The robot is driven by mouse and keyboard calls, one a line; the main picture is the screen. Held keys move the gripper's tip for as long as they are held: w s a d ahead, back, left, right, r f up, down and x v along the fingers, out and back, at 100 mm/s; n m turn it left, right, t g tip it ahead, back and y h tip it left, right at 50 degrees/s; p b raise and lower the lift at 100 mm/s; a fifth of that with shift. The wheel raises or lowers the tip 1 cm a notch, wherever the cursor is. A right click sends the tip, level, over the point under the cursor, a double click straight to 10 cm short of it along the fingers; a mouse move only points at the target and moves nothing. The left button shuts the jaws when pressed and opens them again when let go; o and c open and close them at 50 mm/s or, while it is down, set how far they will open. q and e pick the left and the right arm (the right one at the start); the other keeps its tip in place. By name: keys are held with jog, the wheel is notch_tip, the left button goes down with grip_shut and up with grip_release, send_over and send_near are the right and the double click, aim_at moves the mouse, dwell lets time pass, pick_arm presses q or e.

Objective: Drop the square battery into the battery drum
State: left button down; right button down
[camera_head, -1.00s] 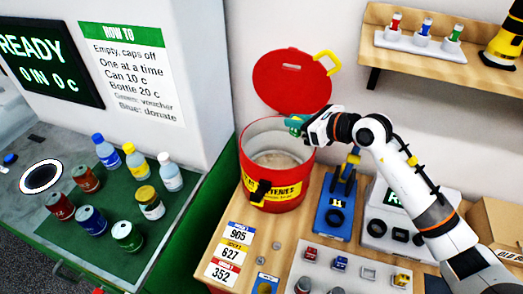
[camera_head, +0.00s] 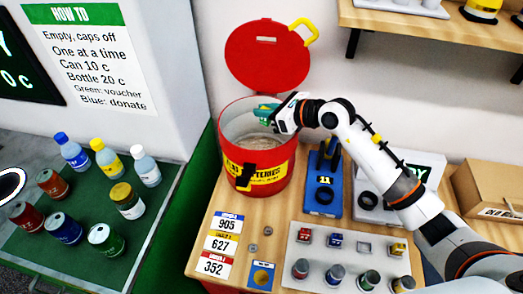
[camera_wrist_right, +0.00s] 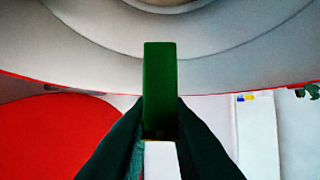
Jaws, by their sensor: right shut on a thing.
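The battery drum (camera_head: 277,152) is a red open drum with a yellow label and a black front latch. Its round red lid (camera_head: 262,72) stands raised behind it. My right gripper (camera_head: 268,114) reaches in from the right over the drum's opening. It is shut on the green square battery (camera_wrist_right: 160,85), which shows upright between the fingers in the wrist view. In the head view the battery is small and mostly hidden by the fingers. The drum's pale inside is partly visible below. My left gripper is not in view.
A tray (camera_head: 345,262) in front holds square batteries in a back row and round ones in a front row. A blue device (camera_head: 325,192) marked 11 stands right of the drum. Number cards (camera_head: 216,267) and coin-like discs lie on the wooden table. Cans and bottles stand at left.

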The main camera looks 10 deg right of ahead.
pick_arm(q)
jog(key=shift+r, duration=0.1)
pick_arm(e)
jog(key=c, duration=1.3)
grip_release()
pick_arm(q)
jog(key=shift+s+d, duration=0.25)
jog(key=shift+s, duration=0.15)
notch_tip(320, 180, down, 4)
jog(key=b, duration=0.4)
pick_arm(e)
jog(key=v, duration=1.2)
